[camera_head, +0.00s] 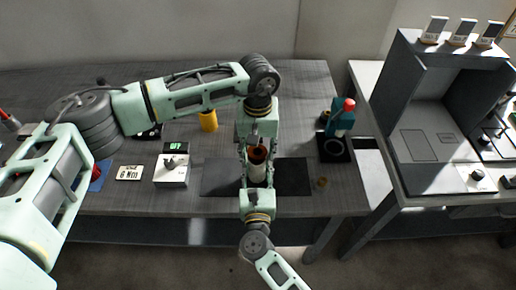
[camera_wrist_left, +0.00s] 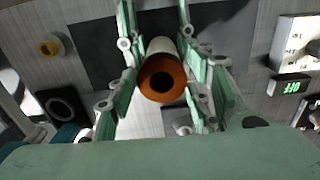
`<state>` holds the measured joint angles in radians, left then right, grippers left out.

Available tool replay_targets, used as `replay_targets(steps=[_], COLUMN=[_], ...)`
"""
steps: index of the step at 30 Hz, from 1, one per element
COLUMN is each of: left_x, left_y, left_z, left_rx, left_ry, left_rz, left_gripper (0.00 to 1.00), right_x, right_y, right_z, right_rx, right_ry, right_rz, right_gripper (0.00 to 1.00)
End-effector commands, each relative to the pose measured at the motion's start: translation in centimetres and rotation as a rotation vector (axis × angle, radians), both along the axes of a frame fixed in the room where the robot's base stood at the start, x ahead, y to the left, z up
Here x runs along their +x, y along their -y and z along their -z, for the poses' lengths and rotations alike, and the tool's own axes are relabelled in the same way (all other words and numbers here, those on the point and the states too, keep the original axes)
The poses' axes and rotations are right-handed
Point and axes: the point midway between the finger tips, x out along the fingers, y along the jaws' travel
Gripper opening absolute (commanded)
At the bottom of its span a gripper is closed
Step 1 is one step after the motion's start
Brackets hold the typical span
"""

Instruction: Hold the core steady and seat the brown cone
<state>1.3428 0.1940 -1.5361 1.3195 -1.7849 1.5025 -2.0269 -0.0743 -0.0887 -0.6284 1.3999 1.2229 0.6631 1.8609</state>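The brown cone (camera_head: 258,155) sits at the top end of the pale, upright core (camera_head: 257,173) over the dark mat (camera_head: 292,178). In the left wrist view the cone (camera_wrist_left: 162,80) shows its dark central hole, and the white core (camera_wrist_left: 162,46) is behind it. My left gripper (camera_head: 257,152) comes from the back with its fingers on either side of the cone. My right gripper (camera_head: 257,176) comes from the front with its fingers on either side of the core. Finger contact is too small to tell for both, and the cone-core joint is partly hidden.
A white box with a green display (camera_head: 172,170) and a "6 Nm" plate (camera_head: 129,172) lie left. A yellow cylinder (camera_head: 208,121) stands behind. A black block with a ring (camera_head: 335,149), a teal red-topped device (camera_head: 342,118) and a small brass piece (camera_head: 322,182) are right.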

Motion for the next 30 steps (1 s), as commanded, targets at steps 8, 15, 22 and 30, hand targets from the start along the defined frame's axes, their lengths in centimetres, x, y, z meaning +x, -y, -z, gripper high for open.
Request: replay_targets(steps=[8, 15, 22, 30], left_x=[0.0, 0.0, 0.1, 0.1], left_y=[0.0, 0.0, 0.0, 0.0], left_z=[0.0, -0.9, -5.5, -10.4], left_rx=[0.000, 0.000, -0.001, 0.001], left_ry=[0.000, 0.001, 0.004, 0.001], left_rz=[0.000, 0.000, 0.001, 0.000], left_gripper=[0.57, 0.57, 0.57, 0.57], right_x=[0.0, 0.0, 0.0, 0.0], right_y=[0.0, 0.0, 0.0, 0.0], right_z=[0.0, 0.0, 0.0, 0.0], right_rx=[0.000, 0.000, 0.000, 0.000], right_ry=[0.000, 0.000, 0.000, 0.000], right_rz=[-0.001, -0.001, 0.000, 0.000], right_gripper=[0.11, 0.11, 0.11, 0.11])
